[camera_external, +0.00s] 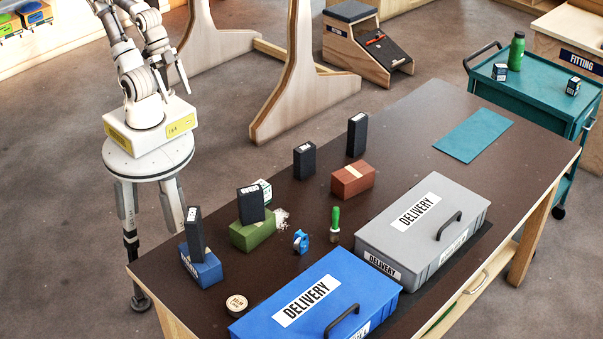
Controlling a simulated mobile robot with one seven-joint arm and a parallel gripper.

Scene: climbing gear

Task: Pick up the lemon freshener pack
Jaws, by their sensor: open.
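No label in view can be read as lemon freshener, so I cannot tell which thing is the pack. A small white and green box (264,187) stands on the dark table, partly hidden behind a black box (251,205) on a green block (254,234). Other dark packs stand on the table: one at a blue block (202,268), one in the middle (304,161) and one farther back (357,134). My gripper (172,78) hangs at the upper left, away from the table. It is open and empty.
A blue delivery case (352,273) and a grey delivery case (455,208) lie along the table's near side. A brown block (352,180), a green-handled brush (335,220), blue tape (300,243) and a round tin (237,304) lie between. The table's far right is mostly clear around a teal mat (472,136).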

